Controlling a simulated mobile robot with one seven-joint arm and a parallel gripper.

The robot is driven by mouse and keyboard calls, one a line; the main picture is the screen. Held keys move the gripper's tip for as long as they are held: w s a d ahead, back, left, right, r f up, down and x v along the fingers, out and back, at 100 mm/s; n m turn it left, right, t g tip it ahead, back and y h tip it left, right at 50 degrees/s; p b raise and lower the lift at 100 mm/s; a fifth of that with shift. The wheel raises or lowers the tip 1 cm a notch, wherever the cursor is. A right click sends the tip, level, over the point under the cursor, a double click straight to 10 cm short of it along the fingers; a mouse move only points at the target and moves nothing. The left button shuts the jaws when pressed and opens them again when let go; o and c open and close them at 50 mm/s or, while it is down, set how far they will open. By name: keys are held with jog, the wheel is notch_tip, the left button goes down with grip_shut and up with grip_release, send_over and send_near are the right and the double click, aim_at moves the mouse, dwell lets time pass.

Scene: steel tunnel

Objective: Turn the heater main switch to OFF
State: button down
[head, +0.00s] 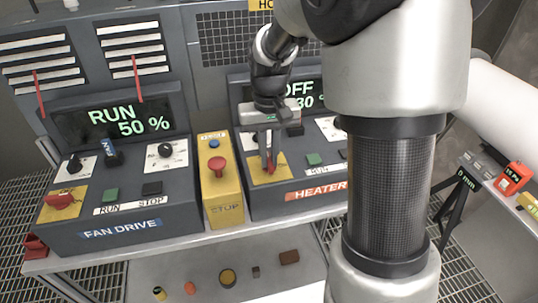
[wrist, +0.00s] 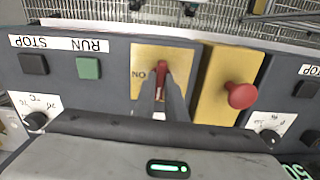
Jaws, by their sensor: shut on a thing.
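The heater main switch is a red handle (wrist: 161,69) on a yellow plate (wrist: 144,56) in the wrist view. An upside-down "ON" mark shows left of the handle, which stands about upright in the picture. My gripper (wrist: 161,88) is shut on the handle, with a finger on each side of it; the fingers hide part of the plate. In the head view my gripper (head: 267,158) reaches down to the same yellow plate (head: 283,174) on the heater panel (head: 240,128). The partly hidden heater display (head: 303,88) shows "OFF" and "30 %".
A yellow stop box with a red button (head: 217,167) stands just left of the heater panel. The fan drive panel (head: 110,222) is further left, with its own red switch (head: 60,201). Green (wrist: 88,68) and black (wrist: 34,64) buttons lie beside the heater switch.

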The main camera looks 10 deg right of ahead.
aim_at(269, 159)
jog(key=shift+n, duration=0.4)
jog(key=c, duration=1.8)
grip_release()
notch_tip(269, 159, up, 18)
jog(key=shift+f+p, duration=0.25)
jog(key=shift+p, duration=0.2)
jog(key=s+f+t, duration=0.2)
jog(key=s+t, duration=0.3)
jog(key=s, duration=1.3)
jog(key=shift+s+f+t+p, duration=0.15)
jog(key=shift+s+t+p, duration=0.15)
jog(key=shift+p, duration=0.1)
